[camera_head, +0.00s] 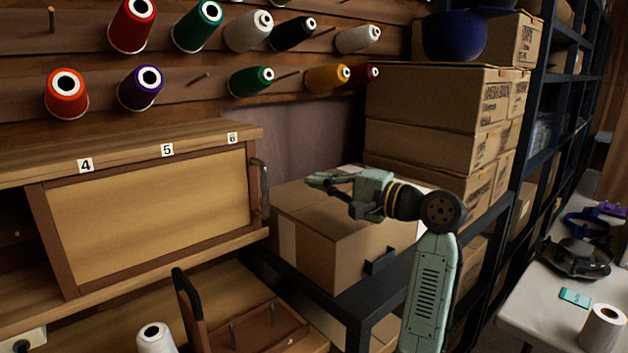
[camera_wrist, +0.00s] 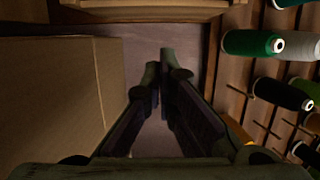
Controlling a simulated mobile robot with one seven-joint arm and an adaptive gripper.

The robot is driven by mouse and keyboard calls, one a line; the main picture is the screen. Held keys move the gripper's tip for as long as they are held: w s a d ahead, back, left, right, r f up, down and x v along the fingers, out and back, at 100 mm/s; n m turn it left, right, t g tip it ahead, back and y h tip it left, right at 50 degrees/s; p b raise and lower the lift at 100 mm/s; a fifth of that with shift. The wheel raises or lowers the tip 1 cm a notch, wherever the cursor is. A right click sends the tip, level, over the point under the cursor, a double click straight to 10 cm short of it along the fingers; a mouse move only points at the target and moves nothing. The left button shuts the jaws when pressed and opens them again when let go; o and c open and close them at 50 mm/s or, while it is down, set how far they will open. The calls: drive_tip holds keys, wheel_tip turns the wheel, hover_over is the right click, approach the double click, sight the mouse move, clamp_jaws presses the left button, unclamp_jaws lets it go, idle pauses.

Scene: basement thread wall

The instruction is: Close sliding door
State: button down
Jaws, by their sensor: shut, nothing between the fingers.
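The sliding door (camera_head: 150,215) is a tan panel in a dark brown frame, under the shelf edge marked 4, 5 and 6. Left of its frame, dark wood and a peg show. A grey vertical handle (camera_head: 263,188) is on its right edge. My gripper (camera_head: 312,181) is to the right of the handle, apart from it, above a cardboard box, with its fingers pointing left toward the door. In the wrist view my gripper (camera_wrist: 163,68) has its fingertips together and empty. A wooden edge (camera_wrist: 150,4) crosses the top there; I cannot tell which part it is.
The cardboard box (camera_head: 340,238) stands on a dark rack below my gripper; it also shows at the left of the wrist view (camera_wrist: 50,105). Stacked boxes (camera_head: 435,100) stand behind my arm. Thread spools (camera_head: 250,80) hang above the door. A black-handled wooden tray (camera_head: 265,325) is below.

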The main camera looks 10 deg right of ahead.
drive_tip(key=p+x, duration=0.2)
drive_tip(key=x, duration=0.5)
drive_tip(key=shift+w+a+r, duration=0.1)
drive_tip(key=shift+a+r, duration=0.05)
drive_tip(key=shift+a, duration=0.1)
drive_tip(key=shift+s+a+p, duration=0.4)
drive_tip(key=shift+s+a, duration=0.85)
drive_tip(key=shift+a, duration=0.2)
